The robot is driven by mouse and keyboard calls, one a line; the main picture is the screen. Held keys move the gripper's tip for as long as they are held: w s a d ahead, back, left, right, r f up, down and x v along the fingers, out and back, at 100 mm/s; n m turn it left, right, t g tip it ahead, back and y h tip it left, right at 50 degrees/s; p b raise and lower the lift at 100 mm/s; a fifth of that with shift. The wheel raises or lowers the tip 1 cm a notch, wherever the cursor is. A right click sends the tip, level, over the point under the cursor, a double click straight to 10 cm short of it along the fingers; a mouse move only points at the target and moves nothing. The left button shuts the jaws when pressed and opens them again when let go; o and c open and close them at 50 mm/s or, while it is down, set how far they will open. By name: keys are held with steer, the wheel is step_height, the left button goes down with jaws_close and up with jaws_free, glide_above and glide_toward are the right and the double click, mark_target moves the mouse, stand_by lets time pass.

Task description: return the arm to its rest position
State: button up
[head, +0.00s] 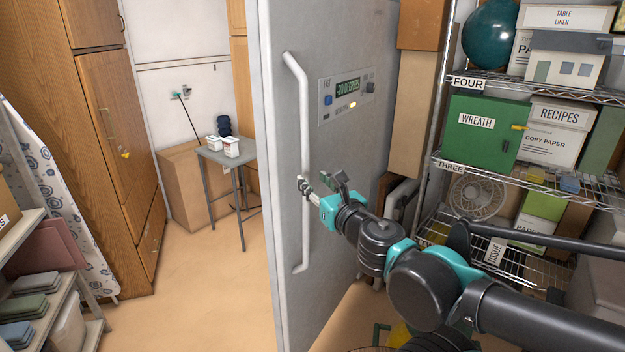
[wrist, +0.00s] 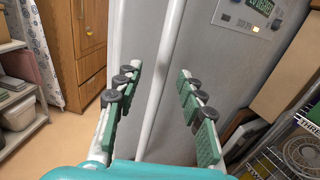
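My arm reaches in from the right in the head view toward the grey freezer (head: 345,150). My gripper (head: 320,184) is at the long white vertical handle (head: 304,110), near its middle height. In the wrist view my gripper (wrist: 160,75) has its green-padded fingers spread apart. The handle (wrist: 171,40) runs between the fingers, with a visible gap to the pads on both sides. Nothing is clamped. The freezer's display panel (head: 346,95) reads "-20 DEGREES". I cannot tell whether the freezer door is fully shut.
Wire shelving (head: 530,175) with boxes, a green wreath box (head: 483,131) and a fan (head: 478,196) stands at right, close to my arm. A small grey table (head: 228,158) and wooden cabinets (head: 115,120) stand at left. A low shelf (head: 55,310) is at lower left. The middle floor is clear.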

steer(key=shift+s, duration=0.15)
steer(key=shift+d, duration=0.15)
steer(key=w+d+f+m+g+h, duration=0.2)
steer(key=d+f+m+h, duration=0.3)
steer(key=d+f+m, duration=0.5)
steer(key=w+d+f+m+g+h, duration=0.2)
steer(key=d+f+m+h, duration=0.3)
steer(key=d+m, duration=0.7)
steer(key=s+a+f+m+g+y, duration=0.2)
steer(key=s+f+m+g, duration=0.6)
steer(key=f+m, duration=0.5)
steer(key=s+a+m, duration=0.1)
steer(key=s+m, duration=0.1)
steer(key=m, duration=0.4)
steer(key=shift+a, duration=0.2)
steer(key=shift+c, duration=0.6)
